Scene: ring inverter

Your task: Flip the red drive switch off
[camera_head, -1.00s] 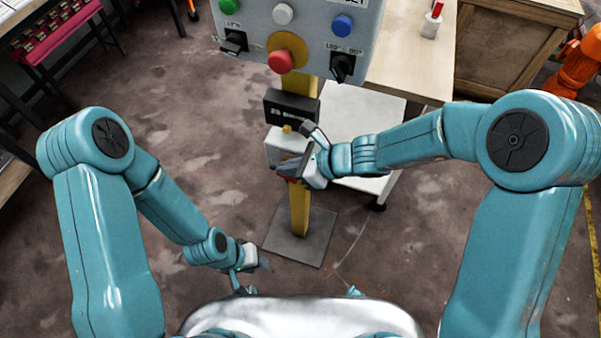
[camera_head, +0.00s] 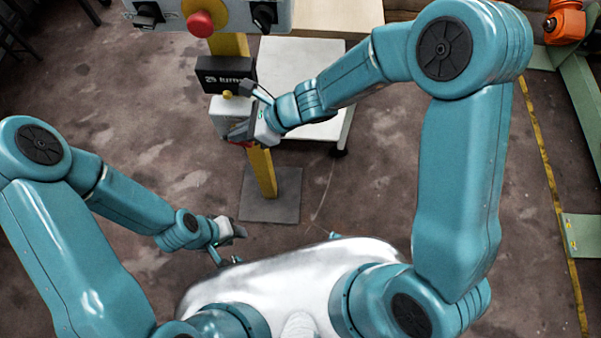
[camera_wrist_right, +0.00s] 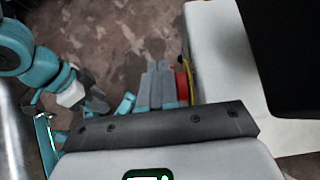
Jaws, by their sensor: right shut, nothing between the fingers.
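A red part (camera_wrist_right: 182,84), seemingly the red switch, shows right beside my right fingers in the right wrist view. Only a sliver of red (camera_head: 248,144) shows under my right gripper (camera_head: 238,134) in the head view. This gripper is shut and empty, in front of the yellow post just below a white box (camera_head: 222,112) with a yellow knob. Its two grey fingers (camera_wrist_right: 162,84) lie together; I cannot tell whether they touch the red part. My left gripper (camera_head: 232,231) hangs low, left of the post's foot, away from the switch; its opening is unclear.
Above is a grey control panel (camera_head: 290,20) with a red round button (camera_head: 200,24) and black knobs. A black sign box (camera_head: 226,75) sits on the yellow post (camera_head: 263,175), which stands on a grey floor plate (camera_head: 272,197). A white cart (camera_head: 305,70) stands behind.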

